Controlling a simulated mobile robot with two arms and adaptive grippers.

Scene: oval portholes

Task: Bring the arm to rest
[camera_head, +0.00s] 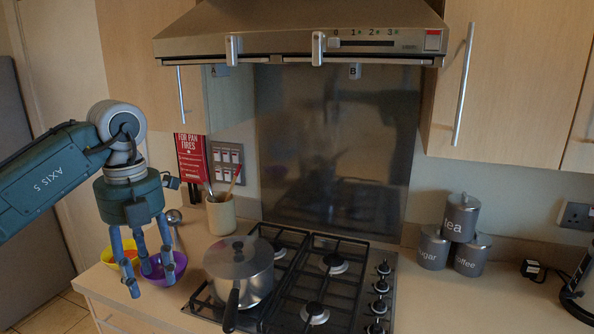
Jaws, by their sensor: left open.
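My left arm (52,172) comes in from the left edge, green with a grey wrist joint. My left gripper (146,280) points down with its blue fingers spread open and nothing held between them. The fingers show in front of a purple bowl (178,268) and a yellow bowl (107,256) on the counter's left end. They cover part of both bowls. I cannot tell whether the fingertips touch the purple bowl. My right gripper is not in view.
A lidded pot (250,268) stands on the gas hob (335,290), its handle toward me. A utensil jar (221,216) and ladle (174,218) are close right of my gripper. The extractor hood (300,30) overhangs. Grey canisters (432,248) stand right. Open floor (50,318) shows lower left.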

